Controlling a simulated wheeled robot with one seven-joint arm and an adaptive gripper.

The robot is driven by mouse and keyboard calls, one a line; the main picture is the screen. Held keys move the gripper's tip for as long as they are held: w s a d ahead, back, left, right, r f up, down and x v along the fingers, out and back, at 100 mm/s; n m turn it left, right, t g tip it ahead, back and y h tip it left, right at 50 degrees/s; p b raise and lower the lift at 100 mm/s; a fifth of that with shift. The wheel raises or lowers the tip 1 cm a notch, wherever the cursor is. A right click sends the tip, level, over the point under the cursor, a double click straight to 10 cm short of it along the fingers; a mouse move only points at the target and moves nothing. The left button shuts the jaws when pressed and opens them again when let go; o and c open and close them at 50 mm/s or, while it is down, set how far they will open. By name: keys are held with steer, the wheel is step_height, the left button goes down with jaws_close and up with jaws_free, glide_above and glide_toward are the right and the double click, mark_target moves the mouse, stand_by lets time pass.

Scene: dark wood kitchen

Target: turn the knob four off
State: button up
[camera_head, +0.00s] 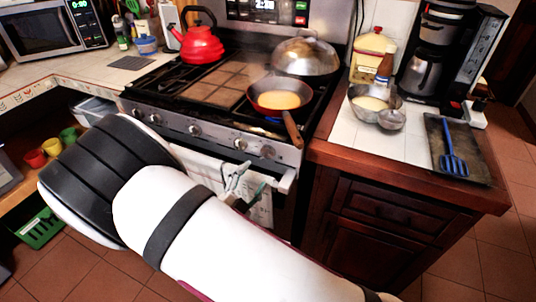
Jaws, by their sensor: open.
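The stove front (175,127) carries a row of silver knobs. Counting from the left, the fourth knob (240,144) sits right of the middle, with another knob (267,151) to its right. Their turn angles are too small to read. My gripper (249,183) shows partly past my white arm, in front of the oven door and below these two knobs. Its fingers look apart and empty, not touching a knob. A frying pan (257,103) with yellow food sits on the front right burner, with a blue glow below it.
The pan's wooden handle (293,130) juts over the stove's front edge near the right knobs. The oven handle (286,181) is close to my gripper. A red kettle (201,45) and a domed wok lid (306,55) stand farther back. A wooden counter (402,170) borders the right.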

mark_target(267, 155)
steer(key=x, duration=1)
steer(key=shift+w+d, duration=0.1)
steer(key=shift+w, duration=0.1)
steer(key=shift+c, duration=0.6)
steer(key=c, duration=0.9)
steer(key=shift+c, duration=0.2)
